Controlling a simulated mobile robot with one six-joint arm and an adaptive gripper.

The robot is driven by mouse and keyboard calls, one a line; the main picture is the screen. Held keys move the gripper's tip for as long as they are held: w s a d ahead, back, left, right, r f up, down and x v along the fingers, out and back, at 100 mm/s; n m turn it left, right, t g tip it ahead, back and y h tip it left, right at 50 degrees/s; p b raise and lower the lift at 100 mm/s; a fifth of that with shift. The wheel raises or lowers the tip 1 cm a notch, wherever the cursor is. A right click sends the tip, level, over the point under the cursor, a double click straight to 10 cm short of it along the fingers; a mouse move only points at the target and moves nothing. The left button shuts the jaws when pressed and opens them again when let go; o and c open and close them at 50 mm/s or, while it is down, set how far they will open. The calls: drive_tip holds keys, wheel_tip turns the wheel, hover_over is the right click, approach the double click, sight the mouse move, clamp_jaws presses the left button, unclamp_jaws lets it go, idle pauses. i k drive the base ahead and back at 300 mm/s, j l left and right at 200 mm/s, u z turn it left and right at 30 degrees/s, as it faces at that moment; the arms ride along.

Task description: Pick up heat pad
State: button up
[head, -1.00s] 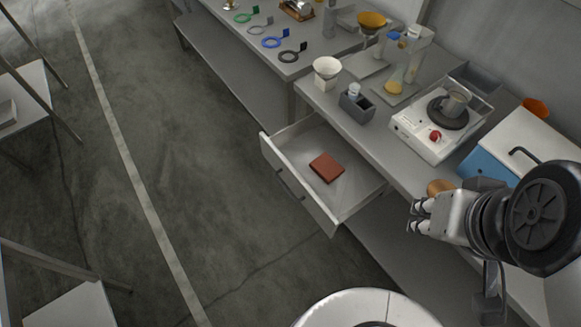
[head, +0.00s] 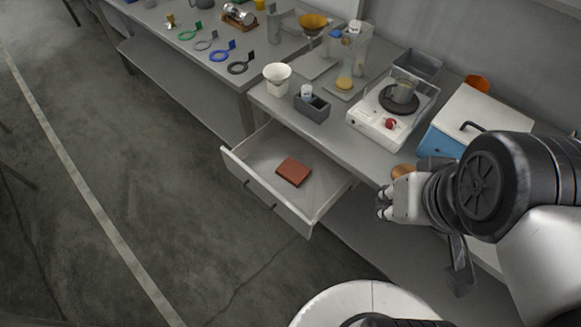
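A flat reddish-brown pad (head: 293,171), which looks like the heat pad, lies in the open white drawer (head: 321,187) under the bench. Nothing covers it. My gripper (head: 381,203) is to the right of the drawer, beside the bench front, and apart from the pad. Its fingers point left. It is small and seen from the side, so I cannot tell whether the fingers are open or shut. I see nothing held in it.
On the bench above the drawer stand a white cup (head: 277,76), a grey holder (head: 312,107), a hot plate (head: 391,115) with a metal vessel, and a blue-and-white box (head: 470,120). The floor (head: 150,190) left of the drawer is clear.

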sight(293, 172)
drive_tip(key=i+u, duration=0.25)
drive_tip(key=u, duration=0.15)
drive_tip(key=i+l+u, duration=0.2)
drive_tip(key=u, duration=0.15)
drive_tip(key=i+l+u, duration=0.25)
drive_tip(key=u, duration=0.15)
